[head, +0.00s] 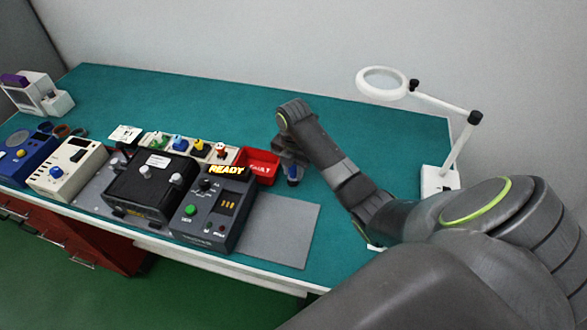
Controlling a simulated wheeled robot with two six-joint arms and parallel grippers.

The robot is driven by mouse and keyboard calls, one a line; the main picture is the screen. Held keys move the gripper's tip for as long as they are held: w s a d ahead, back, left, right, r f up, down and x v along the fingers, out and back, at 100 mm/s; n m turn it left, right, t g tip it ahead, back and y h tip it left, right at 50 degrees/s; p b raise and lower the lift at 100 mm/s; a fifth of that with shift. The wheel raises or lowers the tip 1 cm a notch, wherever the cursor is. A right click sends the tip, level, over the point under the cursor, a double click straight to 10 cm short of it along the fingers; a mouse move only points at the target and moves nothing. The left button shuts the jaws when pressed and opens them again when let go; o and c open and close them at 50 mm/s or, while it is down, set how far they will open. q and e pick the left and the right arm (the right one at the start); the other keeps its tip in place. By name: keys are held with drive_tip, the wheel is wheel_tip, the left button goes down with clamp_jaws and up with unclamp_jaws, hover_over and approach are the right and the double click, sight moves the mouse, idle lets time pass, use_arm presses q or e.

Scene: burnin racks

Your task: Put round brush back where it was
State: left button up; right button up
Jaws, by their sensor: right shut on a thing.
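My right gripper (290,164) reaches in from the right and points down over the teal bench, just right of the red bin. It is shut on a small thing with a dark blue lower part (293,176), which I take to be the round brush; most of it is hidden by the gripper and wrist. I cannot tell whether its lower end touches the bench. My left gripper is not in view.
The red bin marked FAULT (264,163) stands left of my gripper. A pale strip holding several coloured small items (209,150) lies behind the black box (150,188) and the READY unit (211,212). A grey mat (281,231) is clear. A magnifier lamp (437,181) stands right.

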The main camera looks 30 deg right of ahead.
sight(294, 166)
drive_tip(key=shift+f, duration=0.15)
drive_tip(key=o, duration=1)
drive_tip(key=shift+c, duration=0.2)
drive_tip(key=shift+r, duration=0.5)
wheel_tip(294, 166, up, 5)
drive_tip(key=shift+r, duration=0.15)
wheel_tip(294, 166, up, 4)
drive_tip(key=p, duration=0.4)
drive_tip(key=shift+p, duration=0.4)
drive_tip(key=shift+r+p, duration=1.05)
drive_tip(key=shift+f, duration=0.1)
